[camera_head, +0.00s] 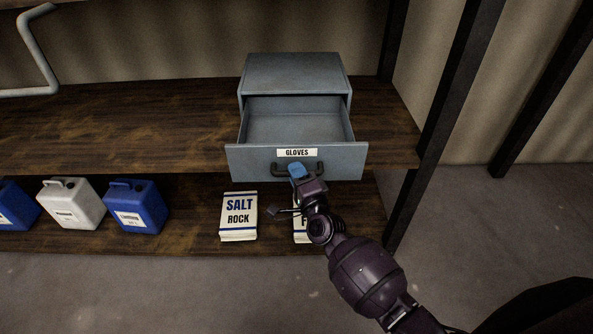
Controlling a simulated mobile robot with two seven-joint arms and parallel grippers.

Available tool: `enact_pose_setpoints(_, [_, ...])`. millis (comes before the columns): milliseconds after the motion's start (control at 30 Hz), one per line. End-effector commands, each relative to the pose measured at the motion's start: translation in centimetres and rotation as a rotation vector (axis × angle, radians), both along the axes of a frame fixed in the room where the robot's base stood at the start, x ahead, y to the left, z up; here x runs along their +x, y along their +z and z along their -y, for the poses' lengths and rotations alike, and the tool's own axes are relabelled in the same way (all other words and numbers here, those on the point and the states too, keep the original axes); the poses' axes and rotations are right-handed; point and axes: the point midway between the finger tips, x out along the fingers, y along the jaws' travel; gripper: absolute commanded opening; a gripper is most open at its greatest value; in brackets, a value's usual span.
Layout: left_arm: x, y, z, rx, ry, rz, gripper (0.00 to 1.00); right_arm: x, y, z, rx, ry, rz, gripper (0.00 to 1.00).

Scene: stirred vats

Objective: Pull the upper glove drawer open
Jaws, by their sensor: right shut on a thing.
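The grey-blue glove drawer (238,161) is pulled out of its metal cabinet (293,72) on the wooden shelf. Its front bears a white "GLOVES" label (297,153) and a dark handle (279,167). The inside that shows looks empty. My right gripper (297,170) is shut on the handle, its blue fingertips at the handle's middle. The dark purple right arm comes in from the lower right. My left gripper does not show.
Below stand a salt bag (239,216), another bag (300,232) partly behind my arm, a white jug (72,203) and blue jugs (137,207). A dark shelf post (447,125) rises right of the cabinet.

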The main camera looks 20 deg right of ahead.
Motion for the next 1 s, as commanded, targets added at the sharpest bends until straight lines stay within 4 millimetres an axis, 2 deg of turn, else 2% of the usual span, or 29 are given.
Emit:
enact_pose_setpoints(300, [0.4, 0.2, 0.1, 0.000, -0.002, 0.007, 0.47, 0.0, 0.0, 0.0, -0.001, 0.000, 0.001, 0.00])
enact_pose_setpoints(333, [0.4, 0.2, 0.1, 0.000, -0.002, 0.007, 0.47, 0.0, 0.0, 0.0, -0.001, 0.000, 0.001, 0.18])
enact_pose_setpoints(400, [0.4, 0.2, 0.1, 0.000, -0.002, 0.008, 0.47, 0.0, 0.0, 0.0, 0.000, -0.001, 0.001, 0.27])
enact_pose_setpoints(767, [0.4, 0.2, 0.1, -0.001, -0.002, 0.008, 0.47, -0.4, -0.1, 0.1, 0.000, 0.000, 0.000, 0.27])
enact_pose_setpoints(1000, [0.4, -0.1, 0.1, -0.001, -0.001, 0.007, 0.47, -3.5, -0.8, 0.5, 0.001, -0.001, -0.002, 0.27])
